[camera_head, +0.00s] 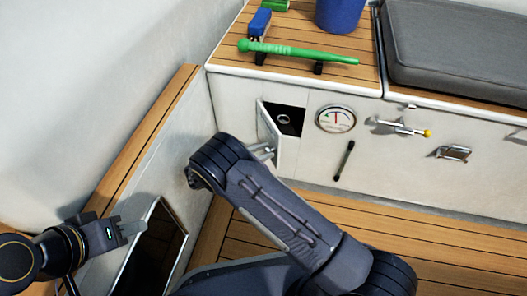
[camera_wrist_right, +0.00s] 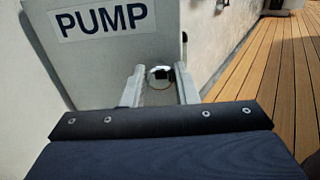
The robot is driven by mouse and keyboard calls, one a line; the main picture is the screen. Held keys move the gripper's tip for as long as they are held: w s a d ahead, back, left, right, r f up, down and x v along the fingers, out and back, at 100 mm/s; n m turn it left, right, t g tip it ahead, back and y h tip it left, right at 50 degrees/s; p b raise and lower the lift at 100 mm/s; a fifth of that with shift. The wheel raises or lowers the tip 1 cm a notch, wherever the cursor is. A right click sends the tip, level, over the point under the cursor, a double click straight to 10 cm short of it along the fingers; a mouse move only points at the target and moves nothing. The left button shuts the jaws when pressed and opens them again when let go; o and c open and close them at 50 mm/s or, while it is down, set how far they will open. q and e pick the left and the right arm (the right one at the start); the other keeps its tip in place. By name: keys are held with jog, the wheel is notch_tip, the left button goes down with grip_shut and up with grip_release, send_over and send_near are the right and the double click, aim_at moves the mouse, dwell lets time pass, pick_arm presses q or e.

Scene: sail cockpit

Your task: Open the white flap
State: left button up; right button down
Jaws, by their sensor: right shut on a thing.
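The white flap (camera_head: 269,134) stands swung out from the cockpit wall, with a dark recess (camera_head: 284,119) showing behind it. In the right wrist view the flap (camera_wrist_right: 112,62) carries a "PUMP" label and a round metal knob (camera_wrist_right: 159,73). My right gripper (camera_head: 264,151) is at the flap, its fingers on both sides of the knob; it also shows in the right wrist view (camera_wrist_right: 160,84). It is shut on the knob. My left gripper (camera_head: 134,228) is at lower left, away from the flap; its finger gap is not clear.
A round gauge (camera_head: 336,118), a black handle (camera_head: 344,160) and a yellow-tipped lever (camera_head: 402,127) are on the wall right of the flap. A green handle (camera_head: 300,52), blue brush (camera_head: 260,22) and blue bucket (camera_head: 340,12) are on the wooden ledge above.

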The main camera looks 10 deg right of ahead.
aim_at(275, 139)
jog(key=shift+w+r, duration=0.1)
jog(key=c, duration=1.2)
grip_release()
jog(key=shift+o, duration=0.2)
jog(key=r+p, duration=0.2)
jog(key=r, duration=0.1)
jog(key=r+p, duration=0.1)
jog(key=shift+s+a+r, duration=0.15)
jog(key=shift+s+r, duration=0.15)
jog(key=shift+s, duration=0.1)
jog(key=s+a+r+p, duration=0.2)
jog(key=s+r+p, duration=0.4)
jog(key=s, duration=0.7)
jog(key=shift+a+r+p, duration=0.15)
jog(key=shift+r+p, duration=0.25)
jog(key=shift+r, duration=0.75)
